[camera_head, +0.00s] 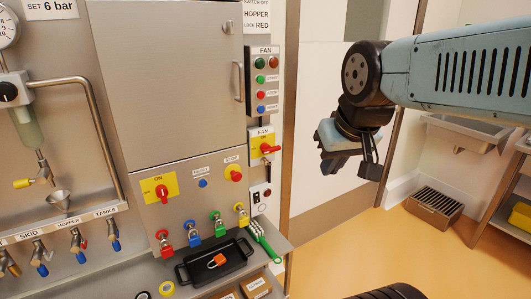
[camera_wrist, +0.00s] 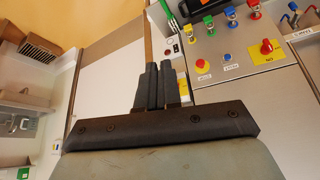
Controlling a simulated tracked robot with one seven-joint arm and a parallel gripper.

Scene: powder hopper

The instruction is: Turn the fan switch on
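The fan switch (camera_head: 268,148) is a red rotary handle on a yellow plate under a FAN label, on the cabinet's right edge strip. Its handle lies roughly sideways, tilted slightly. My gripper (camera_head: 328,168) is to the right of the switch in the head view, apart from it, in front of the pale wall. In the wrist view my gripper (camera_wrist: 159,68) shows its two dark fingers side by side, with no clear gap and nothing held.
The FAN button panel (camera_head: 265,80) is above the switch, and a small panel (camera_head: 261,198) is below it. A red ON switch (camera_head: 162,190) on yellow and a red stop button (camera_head: 233,173) are to the left. A black tray (camera_head: 235,265) and green brush (camera_head: 263,240) are below.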

